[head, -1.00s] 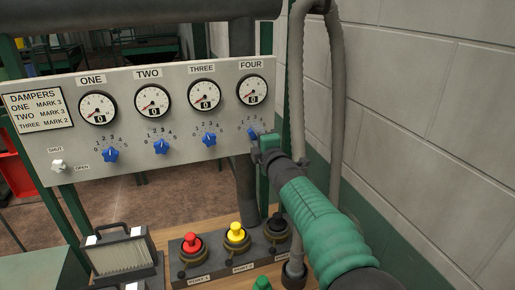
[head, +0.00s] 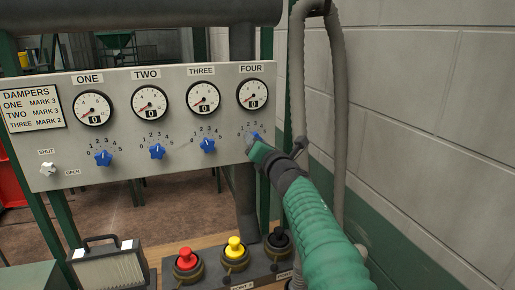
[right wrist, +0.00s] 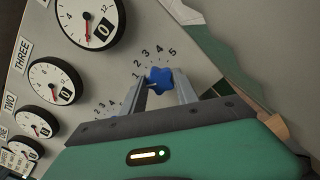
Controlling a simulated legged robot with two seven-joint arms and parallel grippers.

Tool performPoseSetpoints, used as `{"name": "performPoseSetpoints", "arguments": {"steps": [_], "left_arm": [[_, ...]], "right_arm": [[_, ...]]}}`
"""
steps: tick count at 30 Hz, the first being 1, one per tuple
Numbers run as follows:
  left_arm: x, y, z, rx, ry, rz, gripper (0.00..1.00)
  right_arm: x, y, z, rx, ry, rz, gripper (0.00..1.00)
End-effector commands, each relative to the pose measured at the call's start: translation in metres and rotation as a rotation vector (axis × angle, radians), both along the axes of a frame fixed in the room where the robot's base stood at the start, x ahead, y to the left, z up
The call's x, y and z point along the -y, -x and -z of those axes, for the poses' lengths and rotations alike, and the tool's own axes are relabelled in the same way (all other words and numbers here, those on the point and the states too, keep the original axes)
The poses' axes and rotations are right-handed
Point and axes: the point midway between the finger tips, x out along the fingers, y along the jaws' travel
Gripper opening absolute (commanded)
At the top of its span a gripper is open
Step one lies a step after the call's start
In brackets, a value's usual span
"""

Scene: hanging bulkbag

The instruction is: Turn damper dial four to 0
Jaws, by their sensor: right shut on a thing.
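Damper dial four is a blue star-shaped knob (head: 255,137) at the right end of the grey panel (head: 130,180), below gauge FOUR (head: 252,94). My right gripper (head: 254,142) is at this knob and partly covers it. In the right wrist view, the gripper's two fingers (right wrist: 160,92) are shut on the knob (right wrist: 160,80), one on each side. The knob's white mark points left, near the 1 or below it. Marks 1 to 5 show, but the 0 is hidden, so the exact setting is unclear. Gauge FOUR's window reads 0. My left gripper is not in view.
Blue dials one (head: 103,158), two (head: 157,151) and three (head: 207,145) stand left of dial four. A white shut/open switch (head: 47,169) is at lower left. Below are red (head: 186,259), yellow (head: 234,247) and black port plugs. A grey hose (head: 338,110) and wall (head: 430,100) are close on the right.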

Motion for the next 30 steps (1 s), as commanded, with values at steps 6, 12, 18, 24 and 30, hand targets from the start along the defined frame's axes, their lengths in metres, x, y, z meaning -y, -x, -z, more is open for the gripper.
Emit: {"name": "performPoseSetpoints", "arguments": {"steps": [6, 12, 18, 24, 30], "left_arm": [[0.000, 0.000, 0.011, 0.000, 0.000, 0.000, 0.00], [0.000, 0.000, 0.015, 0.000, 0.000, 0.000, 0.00], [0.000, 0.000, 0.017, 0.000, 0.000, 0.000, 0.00], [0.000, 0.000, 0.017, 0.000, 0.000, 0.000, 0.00], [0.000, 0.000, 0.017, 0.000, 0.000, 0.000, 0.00]], "right_arm": [[-0.002, -0.001, 0.010, 0.040, 0.161, -0.003, 0.00], [-0.002, -0.001, 0.011, 0.071, 0.263, -0.003, 0.00], [-0.002, -0.002, 0.012, 0.087, 0.318, -0.004, 0.00], [-0.002, -0.002, 0.012, 0.091, 0.335, -0.004, 0.00], [-0.002, -0.002, 0.013, 0.091, 0.335, -0.004, 0.00]]}}
